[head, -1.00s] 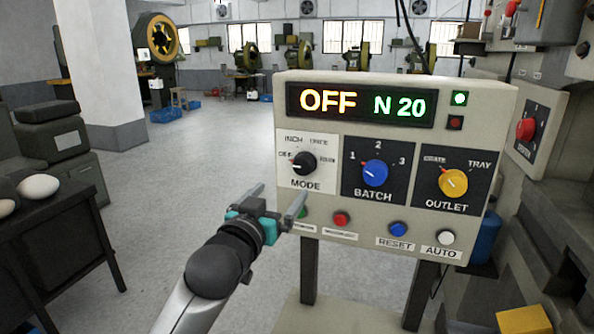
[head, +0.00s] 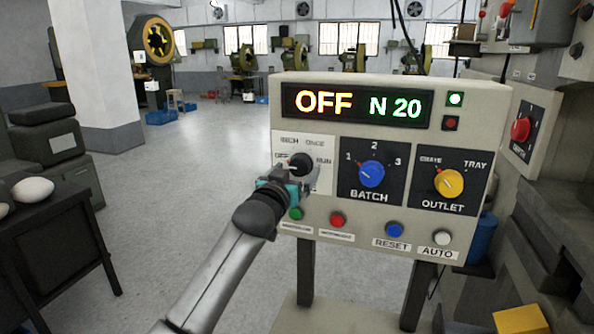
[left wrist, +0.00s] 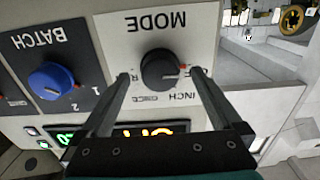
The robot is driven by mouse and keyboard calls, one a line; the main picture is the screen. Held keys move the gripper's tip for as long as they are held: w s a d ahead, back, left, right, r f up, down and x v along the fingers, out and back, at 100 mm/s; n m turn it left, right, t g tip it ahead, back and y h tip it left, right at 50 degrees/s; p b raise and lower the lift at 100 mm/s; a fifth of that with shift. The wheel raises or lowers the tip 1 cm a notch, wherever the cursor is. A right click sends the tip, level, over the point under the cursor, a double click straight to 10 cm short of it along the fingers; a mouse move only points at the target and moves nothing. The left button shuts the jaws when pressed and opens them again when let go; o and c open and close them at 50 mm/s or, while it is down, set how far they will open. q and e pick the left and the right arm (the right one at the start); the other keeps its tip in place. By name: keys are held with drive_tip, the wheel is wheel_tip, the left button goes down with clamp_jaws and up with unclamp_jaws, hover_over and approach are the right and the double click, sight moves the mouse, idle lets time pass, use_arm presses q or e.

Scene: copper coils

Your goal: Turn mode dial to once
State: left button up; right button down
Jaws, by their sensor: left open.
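The black mode dial (head: 301,164) is on the left of the control panel (head: 480,112), on a white plate with INCH, ONCE, OFF and RUN around it. Its red mark points to OFF, and the display (head: 355,105) reads OFF and N 20. My left gripper (head: 290,172) is in front of the dial and partly covers its plate. In the left wrist view the mode dial (left wrist: 161,69) appears upside down between the two open fingers of my left gripper (left wrist: 158,82). The fingers do not visibly touch the dial. My right gripper is out of view.
The blue batch dial (head: 372,174) and yellow outlet dial (head: 449,183) sit to the right. Below are green (head: 296,213), red (head: 338,219), blue (head: 395,229) and white (head: 442,237) buttons. A dark table (head: 62,235) stands at left, with open floor between.

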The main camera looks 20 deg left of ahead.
use_arm(q)
drive_tip(key=shift+w, duration=0.7)
drive_tip(key=shift+c, duration=0.2)
drive_tip(key=c, duration=1.3)
drive_tip(key=shift+c, duration=0.2)
